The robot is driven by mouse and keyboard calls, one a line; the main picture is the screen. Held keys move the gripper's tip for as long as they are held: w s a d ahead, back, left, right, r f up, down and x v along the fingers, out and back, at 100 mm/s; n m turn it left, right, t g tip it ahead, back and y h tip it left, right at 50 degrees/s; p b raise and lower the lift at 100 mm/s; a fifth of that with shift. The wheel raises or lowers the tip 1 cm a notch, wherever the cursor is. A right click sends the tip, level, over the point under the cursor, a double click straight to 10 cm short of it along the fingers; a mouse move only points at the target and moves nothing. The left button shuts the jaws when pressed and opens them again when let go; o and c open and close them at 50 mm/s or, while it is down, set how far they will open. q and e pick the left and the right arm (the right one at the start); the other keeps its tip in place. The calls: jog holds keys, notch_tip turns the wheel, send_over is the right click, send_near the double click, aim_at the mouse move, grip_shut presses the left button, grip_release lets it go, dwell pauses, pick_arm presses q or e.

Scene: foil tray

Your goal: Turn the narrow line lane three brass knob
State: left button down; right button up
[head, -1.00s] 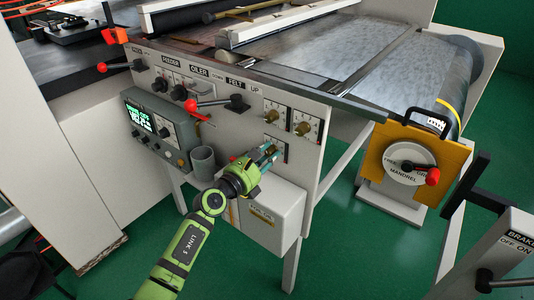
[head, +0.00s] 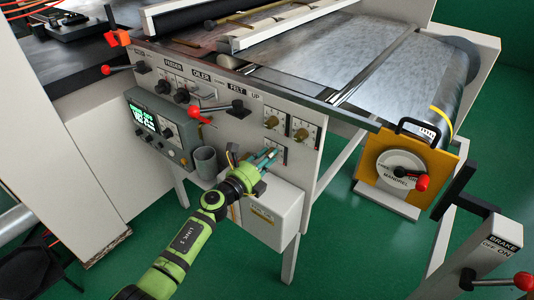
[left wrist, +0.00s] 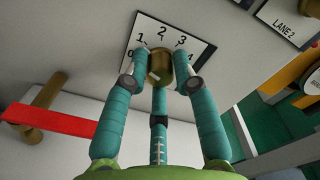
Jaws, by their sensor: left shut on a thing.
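The brass knob (left wrist: 160,62) sits in the middle of a white dial plate (left wrist: 165,31) with a number scale around it. I cannot tell which number the knob points to. In the head view my left gripper (head: 266,158) is at the lowest dial on the panel's lower right, and its fingers mostly hide that knob. My right gripper is not in view.
Two more brass knobs (head: 271,122) (head: 300,133) sit on dials just above. A red-tipped lever (head: 194,111) is up and left, a grey cup (head: 205,162) left, a white box (head: 272,215) below. In the wrist view a red bar (left wrist: 50,120) is left.

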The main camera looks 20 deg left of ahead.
pick_arm(q)
jog(key=n, duration=0.1)
jog(key=n+p, duration=0.1)
jog(key=n, duration=0.3)
jog(key=shift+s+d+f+p, duration=0.1)
jog(key=shift+d+f+p, duration=0.15)
jog(key=shift+p, duration=0.1)
jog(key=shift+n, duration=0.4)
jog(key=c, duration=1.3)
grip_release()
jog(key=shift+o, duration=0.2)
jog(key=shift+r, duration=0.15)
jog(key=shift+a, duration=0.1)
jog(key=shift+s+a, duration=0.3)
jog(key=shift+s, duration=0.15)
jog(key=v, duration=1.1)
jog(key=shift+d, duration=0.15)
